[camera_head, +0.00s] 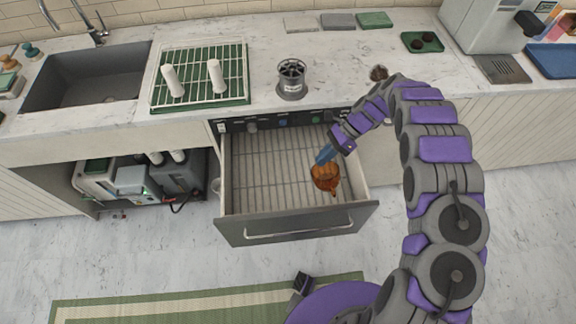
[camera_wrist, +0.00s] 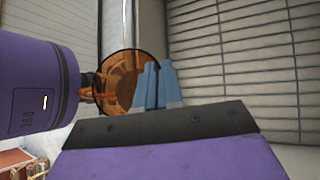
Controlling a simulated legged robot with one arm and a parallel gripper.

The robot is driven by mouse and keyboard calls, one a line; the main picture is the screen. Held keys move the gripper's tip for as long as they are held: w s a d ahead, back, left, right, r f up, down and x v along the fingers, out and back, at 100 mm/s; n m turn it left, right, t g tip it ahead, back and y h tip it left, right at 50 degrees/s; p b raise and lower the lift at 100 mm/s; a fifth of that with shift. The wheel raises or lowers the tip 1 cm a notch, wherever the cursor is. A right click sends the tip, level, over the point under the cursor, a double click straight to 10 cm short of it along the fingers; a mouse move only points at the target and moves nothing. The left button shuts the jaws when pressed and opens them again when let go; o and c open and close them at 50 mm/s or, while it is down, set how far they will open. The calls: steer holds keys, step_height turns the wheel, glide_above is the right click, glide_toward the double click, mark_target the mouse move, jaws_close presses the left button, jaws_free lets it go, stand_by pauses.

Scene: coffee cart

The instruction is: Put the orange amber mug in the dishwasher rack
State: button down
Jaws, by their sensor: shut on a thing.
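The orange amber mug (camera_head: 326,178) is over the right part of the open dishwasher drawer, and it also shows in the wrist view (camera_wrist: 118,80). My gripper (camera_head: 325,155) reaches down into the drawer area from the upper right. Its blue fingers (camera_wrist: 158,85) are shut on the mug's rim or wall. The mug looks tilted. The dishwasher rack (camera_head: 265,180) is a wire grid in the pulled-out drawer, and its visible part is empty. I cannot tell whether the mug touches the rack.
The drawer front (camera_head: 297,225) with its handle stands out over the floor. On the counter are a sink (camera_head: 85,78), a green drying tray (camera_head: 200,100) with two white cylinders, and a dark metal container (camera_head: 291,80). A striped rug (camera_head: 160,305) lies on the floor.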

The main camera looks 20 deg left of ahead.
steer(key=w+a+f+m+t+y+b, duration=0.1)
steer(key=w+a+m+t+y, duration=0.25)
steer(key=w+m+t, duration=0.2)
steer(key=f+m+t+b, duration=0.1)
steer(key=f, duration=0.5)
steer(key=f+m+t+y+b, duration=0.1)
steer(key=f+t+b, duration=0.1)
steer(key=f, duration=0.4)
steer(key=f+m+t+b, duration=0.1)
steer(key=f+t+b, duration=0.1)
steer(key=f, duration=0.4)
steer(key=shift+s+a+y, duration=0.25)
steer(key=shift+s, duration=0.1)
steer(key=shift+r, duration=0.15)
steer(key=c, duration=1.3)
jaws_free()
steer(key=shift+d, duration=0.1)
steer(key=p+v, duration=0.2)
steer(key=v, duration=1)
steer(key=shift+p, duration=0.4)
steer(key=shift+r, duration=0.1)
